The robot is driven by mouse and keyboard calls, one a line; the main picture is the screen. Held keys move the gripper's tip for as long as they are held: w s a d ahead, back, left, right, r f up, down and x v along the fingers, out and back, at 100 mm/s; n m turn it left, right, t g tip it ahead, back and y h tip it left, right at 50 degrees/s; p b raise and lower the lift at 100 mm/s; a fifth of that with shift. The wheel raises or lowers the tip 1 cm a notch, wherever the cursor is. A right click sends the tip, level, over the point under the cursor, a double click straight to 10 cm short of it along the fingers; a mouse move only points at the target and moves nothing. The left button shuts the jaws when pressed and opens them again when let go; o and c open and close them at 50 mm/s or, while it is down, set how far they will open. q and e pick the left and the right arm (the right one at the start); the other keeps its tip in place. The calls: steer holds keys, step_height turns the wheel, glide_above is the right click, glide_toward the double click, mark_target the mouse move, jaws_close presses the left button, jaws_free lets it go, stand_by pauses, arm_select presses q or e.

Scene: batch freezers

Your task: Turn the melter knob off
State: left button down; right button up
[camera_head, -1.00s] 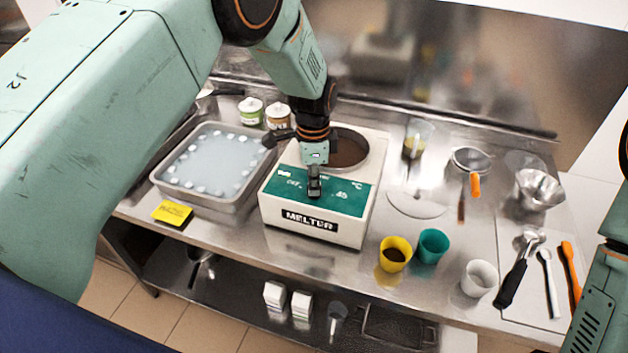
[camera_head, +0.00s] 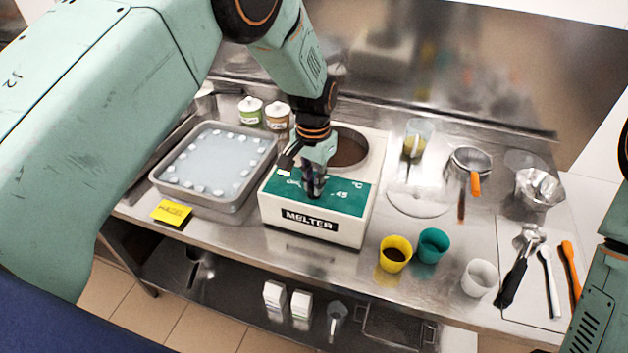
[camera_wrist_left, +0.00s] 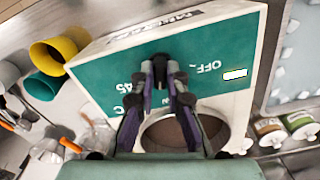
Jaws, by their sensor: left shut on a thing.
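The melter (camera_head: 318,225) is a white box with a green control panel (camera_head: 345,200) and a round dark well (camera_head: 347,148) on its top. My left gripper (camera_head: 314,190) comes down from above onto the panel and is shut on the melter knob. The knob is mostly hidden by the fingers in the head view. In the left wrist view the dark knob (camera_wrist_left: 160,60) shows between the fingertips of my left gripper (camera_wrist_left: 161,78), with the OFF label (camera_wrist_left: 208,67) to its right. Where the knob points cannot be told. My right gripper is out of view.
A grey tray of white pieces (camera_head: 160,178) stands left of the melter, with two lidded jars (camera_head: 264,112) behind. A yellow cup (camera_head: 395,254), a teal cup (camera_head: 432,245) and a white cup (camera_head: 479,278) stand to the right. Spoons and a scoop (camera_head: 512,283) lie at far right.

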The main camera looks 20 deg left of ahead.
arm_select(q)
steer(key=n, duration=0.4)
steer(key=shift+s+f+n, duration=0.15)
steer(key=shift+s+n, duration=0.05)
steer(key=shift+n, duration=0.1)
steer(key=n, duration=0.3)
steer(key=shift+d+n+b, duration=0.1)
steer(key=shift+n+b, duration=0.2)
steer(key=n, duration=0.8)
steer(key=shift+n+b, duration=0.3)
steer(key=shift+b, duration=0.1)
steer(key=shift+d, duration=0.1)
steer(key=c, duration=1.8)
jaws_free()
steer(key=o, duration=0.4)
steer(key=shift+w+d, duration=0.1)
steer(key=shift+o, duration=0.2)
steer(key=shift+w, duration=0.1)
